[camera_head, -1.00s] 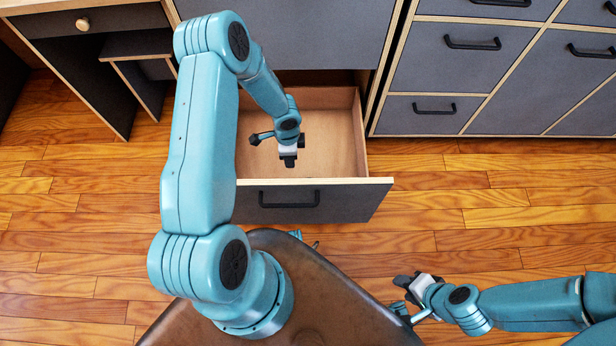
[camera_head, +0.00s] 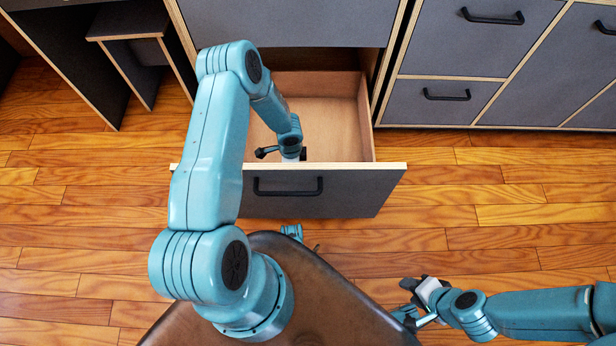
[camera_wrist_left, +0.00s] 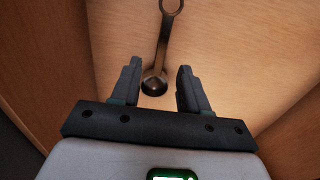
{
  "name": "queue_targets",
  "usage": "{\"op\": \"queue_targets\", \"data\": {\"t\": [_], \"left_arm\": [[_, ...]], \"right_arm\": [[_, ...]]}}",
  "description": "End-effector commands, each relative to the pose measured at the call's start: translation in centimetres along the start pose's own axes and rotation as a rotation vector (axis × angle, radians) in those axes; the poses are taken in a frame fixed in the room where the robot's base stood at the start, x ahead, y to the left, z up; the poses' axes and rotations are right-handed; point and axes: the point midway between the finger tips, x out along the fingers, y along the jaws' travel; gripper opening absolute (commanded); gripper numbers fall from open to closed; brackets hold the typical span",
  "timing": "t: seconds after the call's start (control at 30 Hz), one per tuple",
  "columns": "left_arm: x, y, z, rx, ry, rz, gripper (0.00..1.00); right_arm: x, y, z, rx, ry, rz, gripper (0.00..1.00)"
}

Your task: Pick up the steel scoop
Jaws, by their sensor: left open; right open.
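The steel scoop (camera_wrist_left: 161,50) shows in the left wrist view, lying on the drawer's wooden floor. Its ring-ended handle points to the top of the picture and its dark round bowl is nearest me. My left gripper (camera_wrist_left: 155,80) is open, with the bowl between its fingertips in the picture and nothing gripped. In the head view my left gripper (camera_head: 291,158) is down inside the open drawer (camera_head: 335,120), partly hidden by its front panel. The scoop cannot be made out there. My right gripper (camera_head: 408,291) is open and empty above the wooden floor, at the lower right.
The drawer's front panel (camera_head: 325,190) stands between my body and the drawer's inside. Its handle (camera_head: 288,187) sticks out toward me. Closed grey drawers (camera_head: 440,98) stand to the right. A dark desk unit (camera_head: 130,50) is at the upper left. The wooden floor right of the drawer is clear.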

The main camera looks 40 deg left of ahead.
Motion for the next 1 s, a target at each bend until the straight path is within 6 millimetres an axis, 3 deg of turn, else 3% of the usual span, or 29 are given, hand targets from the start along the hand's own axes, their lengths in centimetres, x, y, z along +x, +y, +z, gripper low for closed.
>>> {"op": "queue_targets", "data": {"t": [0.37,0.6,0.67,0.73,0.77,1.0], "left_arm": [[5.1,-0.1,-0.2,0.001,0.000,0.001,0.45],[5.2,-0.1,-0.2,0.000,0.000,0.000,0.45],[5.2,-0.1,-0.2,0.001,0.000,0.000,0.28],[5.2,-0.1,-0.2,0.001,0.000,0.000,0.06],[5.2,-0.1,-0.2,0.001,0.000,0.000,0.00],[5.1,-0.1,-0.2,0.001,0.000,0.000,0.00]], "right_arm": [[2.3,1.2,-0.6,0.014,0.015,0.002,0.43],[2.1,1.1,-0.6,0.015,0.016,0.002,0.43],[2.1,1.1,-0.6,0.015,0.016,0.002,0.43],[2.1,1.1,-0.6,0.015,0.016,0.002,0.43],[2.1,1.1,-0.6,0.015,0.016,0.002,0.43],[2.1,1.1,-0.6,0.015,0.016,0.002,0.43]]}}
